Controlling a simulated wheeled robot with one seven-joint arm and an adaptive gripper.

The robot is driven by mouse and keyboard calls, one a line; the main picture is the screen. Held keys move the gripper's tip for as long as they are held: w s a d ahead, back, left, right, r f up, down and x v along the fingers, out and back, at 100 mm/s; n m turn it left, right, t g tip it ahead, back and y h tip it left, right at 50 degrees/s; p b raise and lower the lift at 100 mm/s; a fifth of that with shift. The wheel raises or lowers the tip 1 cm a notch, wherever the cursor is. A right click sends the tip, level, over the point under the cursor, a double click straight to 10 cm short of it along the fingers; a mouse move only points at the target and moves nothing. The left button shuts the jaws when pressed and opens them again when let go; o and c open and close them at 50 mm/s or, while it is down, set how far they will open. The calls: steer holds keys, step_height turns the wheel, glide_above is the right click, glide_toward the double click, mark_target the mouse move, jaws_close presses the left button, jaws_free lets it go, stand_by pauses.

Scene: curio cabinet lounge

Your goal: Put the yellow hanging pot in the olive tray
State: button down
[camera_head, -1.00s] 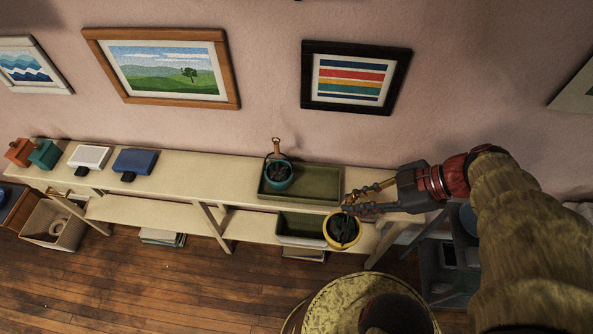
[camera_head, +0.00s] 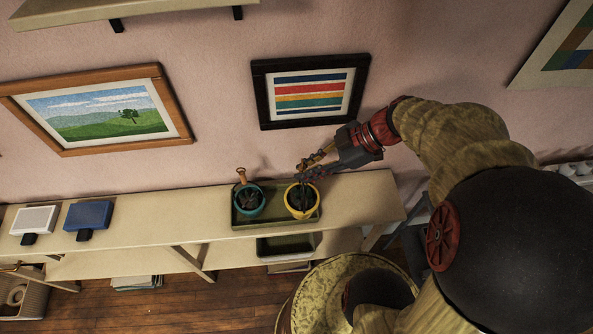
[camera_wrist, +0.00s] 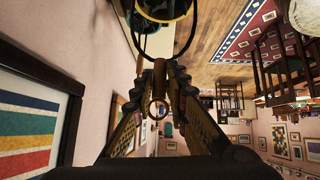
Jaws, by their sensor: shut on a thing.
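The yellow hanging pot (camera_head: 301,213), with a dark plant in it, is over the right half of the olive tray (camera_head: 273,212). I cannot tell whether its base touches the tray. My gripper (camera_head: 306,171) is shut on the pot's hanger, above the pot. In the wrist view the fingers (camera_wrist: 159,70) close around the hanger, whose ring (camera_wrist: 157,108) shows between them. Part of the yellow pot's rim (camera_wrist: 188,8) shows at the top edge there. A teal pot (camera_head: 249,207) with a wooden-topped hanger stands in the tray's left half.
The tray is on a long cream shelf unit (camera_head: 160,225). A second dark green tray (camera_head: 287,246) is on the lower shelf. A blue box (camera_head: 88,214) and a white box (camera_head: 35,219) stand at left. A striped picture (camera_head: 310,92) hangs behind. The shelf top right of the tray is clear.

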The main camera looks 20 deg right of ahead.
steer(key=w+f, duration=0.6)
steer(key=f, duration=0.3)
steer(key=shift+w+d+f+b, duration=0.25)
steer(key=shift+d+f+b, duration=0.05)
steer(key=shift+b, duration=0.05)
steer(key=c, duration=1.7)
jaws_free()
steer(key=shift+f, duration=0.1)
steer(key=shift+c, duration=0.2)
steer(key=v, duration=1.2)
steer(key=s+a+r+m+t+h, duration=0.2)
steer(key=s+a+r+m+h, duration=0.6)
steer(key=r+m, duration=0.6)
steer(key=s+a, duration=0.2)
steer(key=shift+s+a+m+h, duration=0.25)
steer(key=shift+a+m+h, duration=0.05)
steer(key=shift+a+m, duration=0.1)
